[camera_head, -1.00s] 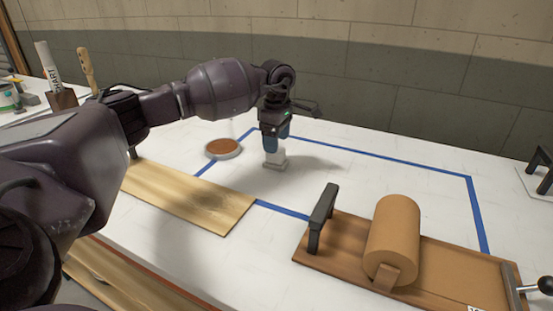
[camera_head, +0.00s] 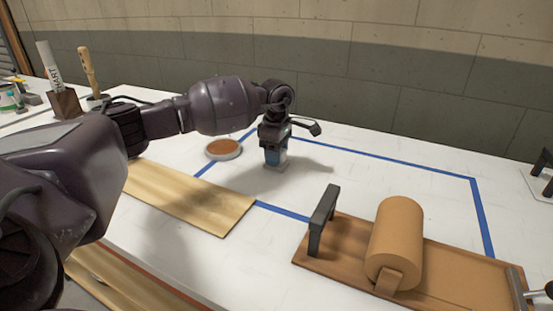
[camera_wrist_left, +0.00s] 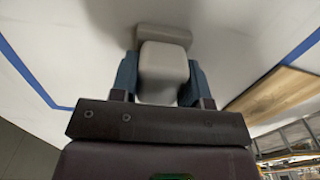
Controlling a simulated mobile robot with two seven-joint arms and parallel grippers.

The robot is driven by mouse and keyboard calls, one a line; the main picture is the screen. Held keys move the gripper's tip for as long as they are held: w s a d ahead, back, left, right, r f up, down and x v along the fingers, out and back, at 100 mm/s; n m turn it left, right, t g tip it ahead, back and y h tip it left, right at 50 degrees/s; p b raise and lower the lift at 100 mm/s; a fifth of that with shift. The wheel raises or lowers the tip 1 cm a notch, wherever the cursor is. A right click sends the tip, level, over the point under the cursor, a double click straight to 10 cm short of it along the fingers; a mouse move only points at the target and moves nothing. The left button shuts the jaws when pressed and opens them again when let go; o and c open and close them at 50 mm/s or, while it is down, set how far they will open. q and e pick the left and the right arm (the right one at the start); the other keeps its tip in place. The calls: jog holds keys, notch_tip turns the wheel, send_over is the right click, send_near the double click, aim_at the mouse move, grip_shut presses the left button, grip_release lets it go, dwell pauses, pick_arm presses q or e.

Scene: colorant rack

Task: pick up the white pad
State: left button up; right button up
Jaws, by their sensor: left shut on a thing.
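The white pad (camera_head: 276,166) stands on the white table inside the blue tape outline, with a wider base and a narrower upper block. My left gripper (camera_head: 275,153) is over it from above, its blue fingers shut on the upper block. In the left wrist view, the pad (camera_wrist_left: 163,70) sits between the two fingers of the left gripper (camera_wrist_left: 160,85), one on each side. The pad's base appears to rest on the table. My right gripper is not in view.
A round dish with a brown top (camera_head: 223,149) lies just left of the pad. A wooden board (camera_head: 185,195) lies nearer. A wooden stand with a brown roll (camera_head: 396,240) is at the right front. The taped area right of the pad is clear.

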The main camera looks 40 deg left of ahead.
pick_arm(q)
notch_tip(320, 180, up, 20)
jog(key=p, duration=0.2)
dwell(0.4)
